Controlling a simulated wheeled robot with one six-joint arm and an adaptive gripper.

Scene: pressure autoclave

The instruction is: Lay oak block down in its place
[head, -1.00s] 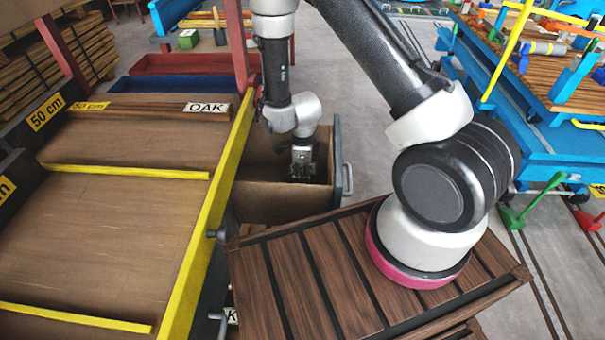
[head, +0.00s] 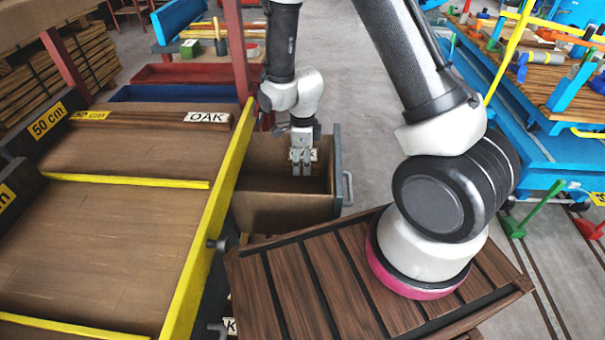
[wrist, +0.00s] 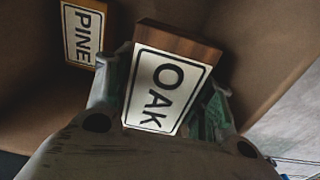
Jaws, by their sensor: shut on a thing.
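The oak block, a small wooden block with a white OAK label (wrist: 160,92), is between the fingers of my gripper (wrist: 163,98) in the wrist view. My gripper is shut on it, with a finger on either side. In the head view my gripper (head: 301,163) points down inside the open brown drawer (head: 285,208). A block labelled PINE (wrist: 82,35) lies in the drawer, to the left of the oak block in the wrist view. I cannot tell how high the oak block is above the drawer floor.
A sloped wooden rack with yellow dividers (head: 125,180) stands at the left, with an OAK sign (head: 207,117) at its upper part. A yellow rail (head: 205,235) runs beside the drawer. A slatted dark wood crate top (head: 310,285) is in front. Blue carts (head: 545,135) stand at the right.

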